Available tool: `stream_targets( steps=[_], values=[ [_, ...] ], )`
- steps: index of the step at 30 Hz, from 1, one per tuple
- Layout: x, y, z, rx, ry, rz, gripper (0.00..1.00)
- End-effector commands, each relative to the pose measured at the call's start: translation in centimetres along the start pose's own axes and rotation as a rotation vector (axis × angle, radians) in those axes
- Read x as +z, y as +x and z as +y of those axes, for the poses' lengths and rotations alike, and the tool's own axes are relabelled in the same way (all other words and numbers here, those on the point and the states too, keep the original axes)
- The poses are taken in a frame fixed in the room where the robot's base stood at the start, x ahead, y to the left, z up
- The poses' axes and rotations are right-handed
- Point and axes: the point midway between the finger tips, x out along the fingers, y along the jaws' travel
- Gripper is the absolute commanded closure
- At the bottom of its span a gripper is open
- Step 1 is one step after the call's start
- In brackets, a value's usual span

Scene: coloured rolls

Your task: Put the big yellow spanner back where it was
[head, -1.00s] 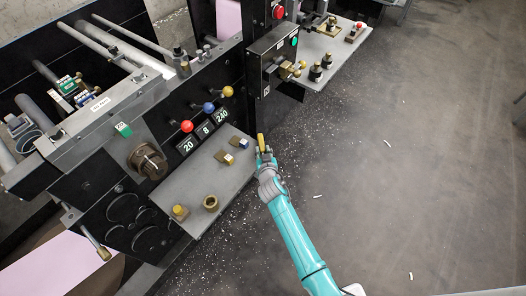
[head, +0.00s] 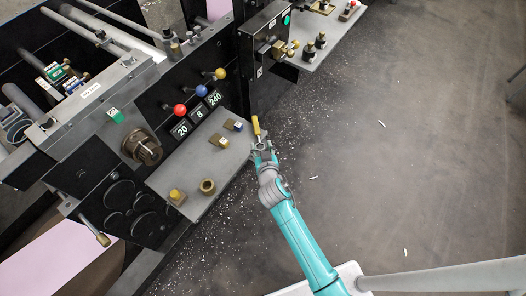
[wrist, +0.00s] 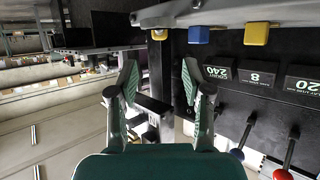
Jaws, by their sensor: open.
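The yellow spanner (head: 256,125) shows in the head view just off the right edge of the grey shelf (head: 188,153). Its yellow part points away from my arm, and a short grey shaft runs from it towards my gripper. My gripper (head: 261,147) is just short of it. In the wrist view, my gripper (wrist: 158,78) has its fingers spread, with nothing clearly held between them. A brass-coloured round end (wrist: 158,34) shows near the shelf edge there; I cannot tell if it is the spanner. What supports the spanner is unclear.
The shelf bears a blue block (head: 238,126), a yellow block (head: 223,143), a brass ring (head: 207,186) and a yellow-topped piece (head: 176,195). Red (head: 180,110), blue (head: 201,91) and yellow (head: 221,74) knobs stand out behind. Open floor lies right.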

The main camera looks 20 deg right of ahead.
Motion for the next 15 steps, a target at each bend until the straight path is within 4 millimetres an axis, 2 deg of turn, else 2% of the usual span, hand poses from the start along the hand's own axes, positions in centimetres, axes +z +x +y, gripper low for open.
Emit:
stream_targets(
  steps=[3, 6, 15],
  values=[
    [0.0, -1.6, 0.0, -0.001, 0.000, 0.000, 0.51],
    [0.0, -2.4, 0.0, -0.001, 0.001, 0.001, 0.51],
    [0.0, -2.9, 0.0, 0.000, 0.001, 0.000, 0.51]
  ],
)
